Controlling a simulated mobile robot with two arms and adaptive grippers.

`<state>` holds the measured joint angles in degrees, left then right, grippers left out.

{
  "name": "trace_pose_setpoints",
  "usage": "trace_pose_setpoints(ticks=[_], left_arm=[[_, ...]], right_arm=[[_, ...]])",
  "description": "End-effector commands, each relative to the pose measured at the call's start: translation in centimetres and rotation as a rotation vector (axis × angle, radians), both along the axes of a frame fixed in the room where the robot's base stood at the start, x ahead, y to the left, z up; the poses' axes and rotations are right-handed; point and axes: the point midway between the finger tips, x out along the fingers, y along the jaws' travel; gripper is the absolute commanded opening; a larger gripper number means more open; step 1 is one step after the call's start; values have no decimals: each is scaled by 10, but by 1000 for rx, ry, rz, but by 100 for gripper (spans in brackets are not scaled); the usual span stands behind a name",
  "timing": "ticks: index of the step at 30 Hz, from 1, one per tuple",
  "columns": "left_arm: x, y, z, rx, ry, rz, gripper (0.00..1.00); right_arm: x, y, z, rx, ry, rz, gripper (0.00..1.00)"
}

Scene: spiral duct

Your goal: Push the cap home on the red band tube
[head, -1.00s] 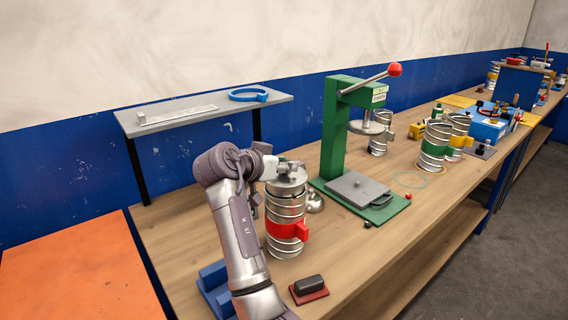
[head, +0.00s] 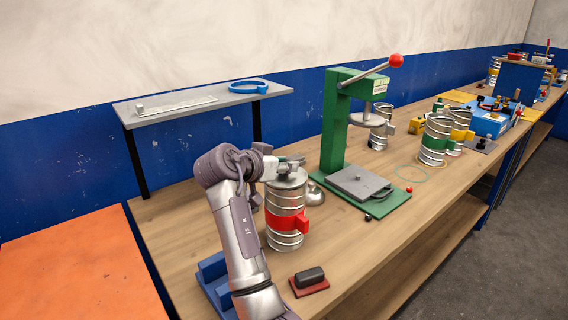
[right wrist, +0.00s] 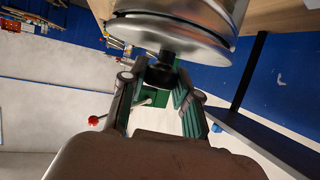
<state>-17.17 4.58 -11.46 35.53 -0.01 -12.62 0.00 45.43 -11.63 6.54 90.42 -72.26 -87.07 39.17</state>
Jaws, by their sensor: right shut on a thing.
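The red band tube (head: 285,223) stands upright on the bench, a ribbed metal cylinder with a red band and a red tab at its right. The metal cap (head: 288,181) sits on its top end and looks level. My right gripper (head: 287,164) is above the tube, shut on the cap's knob. In the right wrist view the dark knob (right wrist: 162,72) is between the two fingers, under the shiny cap disc (right wrist: 165,33). A dark line shows along the disc's edge; I cannot tell how deep any gap is. My left gripper is out of view.
A green press (head: 340,125) with a red-balled lever stands right of the tube. A round metal piece (head: 314,193) lies close behind the tube. A dark block on a red pad (head: 309,282) is in front. A grey shelf (head: 205,103) stands behind. Green (head: 436,140) and yellow band tubes stand farther right.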

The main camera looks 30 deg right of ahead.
Motion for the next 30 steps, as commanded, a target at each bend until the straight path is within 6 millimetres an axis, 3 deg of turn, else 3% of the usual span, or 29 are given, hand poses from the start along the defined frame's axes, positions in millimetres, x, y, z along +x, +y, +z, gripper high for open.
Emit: trace_pose_setpoints(ticks=[6,7,12,23,30], left_arm=[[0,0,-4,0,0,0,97],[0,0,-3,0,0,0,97],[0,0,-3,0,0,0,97],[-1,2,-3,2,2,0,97],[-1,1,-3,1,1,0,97]], right_arm=[[0,0,-7,1,2,-1,0],[0,0,-6,2,2,0,36],[0,0,-6,1,1,0,60],[0,0,1,0,-1,1,60],[1,0,43,2,-5,0,60]])
